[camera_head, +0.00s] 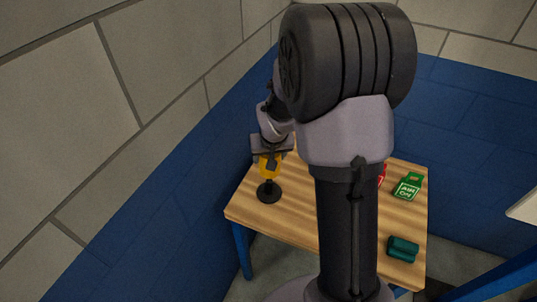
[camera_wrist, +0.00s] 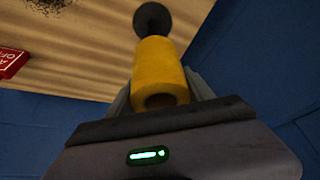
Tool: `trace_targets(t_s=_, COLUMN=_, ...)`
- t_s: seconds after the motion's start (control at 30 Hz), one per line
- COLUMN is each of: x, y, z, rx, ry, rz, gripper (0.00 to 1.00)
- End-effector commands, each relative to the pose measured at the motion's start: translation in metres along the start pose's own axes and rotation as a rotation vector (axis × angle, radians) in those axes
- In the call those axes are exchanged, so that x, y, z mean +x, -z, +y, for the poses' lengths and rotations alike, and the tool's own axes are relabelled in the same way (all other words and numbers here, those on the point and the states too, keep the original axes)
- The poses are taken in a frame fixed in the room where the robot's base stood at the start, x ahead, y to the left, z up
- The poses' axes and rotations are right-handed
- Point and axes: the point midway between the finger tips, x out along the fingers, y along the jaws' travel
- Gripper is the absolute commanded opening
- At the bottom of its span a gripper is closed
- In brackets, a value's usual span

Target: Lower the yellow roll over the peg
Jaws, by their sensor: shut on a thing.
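The yellow roll (camera_head: 268,168) is held above the black peg (camera_head: 268,192) near the left edge of the wooden table. It also shows in the wrist view (camera_wrist: 160,68), with an open hole in its near end. My gripper (camera_head: 271,157) is shut on the roll, with a grey finger on each side of it in the wrist view (camera_wrist: 160,92). The round black base of the peg (camera_wrist: 152,17) shows just beyond the roll's far end. A short dark stem shows below the roll; I cannot tell whether its tip is inside the roll.
The wooden table (camera_head: 305,222) also bears a green AIR ON sign (camera_head: 408,191), a partly hidden red sign (camera_head: 382,175) and a teal block (camera_head: 403,249). The red sign shows in the wrist view (camera_wrist: 12,61). Blue-and-grey walls stand close behind. My arm hides the table's middle.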

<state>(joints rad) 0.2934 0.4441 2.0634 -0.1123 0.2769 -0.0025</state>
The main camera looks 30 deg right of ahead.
Motion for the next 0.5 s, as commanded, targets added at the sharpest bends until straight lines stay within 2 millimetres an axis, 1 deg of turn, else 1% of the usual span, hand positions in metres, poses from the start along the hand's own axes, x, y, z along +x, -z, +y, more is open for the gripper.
trace_targets(t_s=0.03, x=0.006, y=-0.002, z=0.000, rx=0.000, ry=0.000, rz=0.000, gripper=0.14)
trace_targets(t_s=0.5, x=0.036, y=-0.015, z=0.000, rx=-0.001, ry=0.000, rz=0.000, gripper=0.14)
